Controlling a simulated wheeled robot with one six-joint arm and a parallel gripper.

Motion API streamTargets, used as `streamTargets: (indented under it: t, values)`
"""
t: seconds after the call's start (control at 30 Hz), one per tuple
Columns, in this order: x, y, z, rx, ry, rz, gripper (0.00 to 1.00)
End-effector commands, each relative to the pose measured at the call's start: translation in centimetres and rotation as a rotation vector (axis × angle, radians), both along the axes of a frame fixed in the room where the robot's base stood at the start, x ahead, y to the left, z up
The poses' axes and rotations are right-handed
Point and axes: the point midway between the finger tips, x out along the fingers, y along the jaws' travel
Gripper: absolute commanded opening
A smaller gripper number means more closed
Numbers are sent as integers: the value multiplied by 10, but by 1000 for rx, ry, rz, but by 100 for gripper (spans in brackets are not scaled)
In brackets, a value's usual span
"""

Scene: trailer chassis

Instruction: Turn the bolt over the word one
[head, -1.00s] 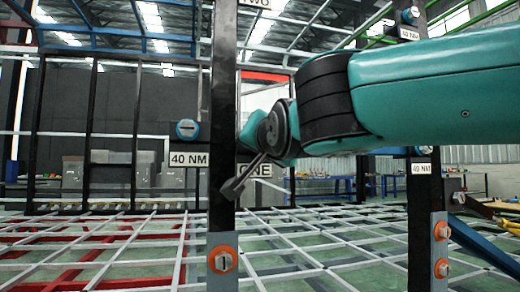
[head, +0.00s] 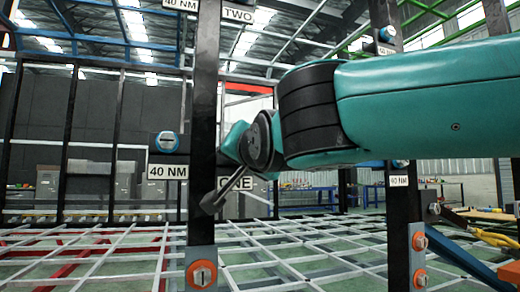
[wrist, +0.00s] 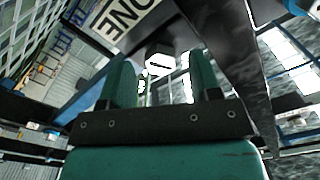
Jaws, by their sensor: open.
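The label also shows at the top of the wrist view (wrist: 122,18). In the wrist view, a pale hexagonal bolt head (wrist: 160,65) with a dark slot lies beyond and between the two teal fingers of my gripper (wrist: 160,78). My gripper is open, and whether it touches the bolt cannot be told. In the head view my wrist hides the area just above ONE.
A blue-ringed bolt (head: 166,141) sits above a 40 NM label (head: 167,171) left of the post. An orange-ringed bolt (head: 202,274) is low on the post. A second black post (head: 398,200) with bolts stands at the right. A white grid frame (head: 130,250) spans below.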

Motion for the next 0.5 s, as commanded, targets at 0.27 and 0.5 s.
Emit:
streamTargets:
  t: [0.27,0.5]
  values:
    - [-66,-17,2,3,-2,8,57]
    - [-122,-33,1,2,0,9,57]
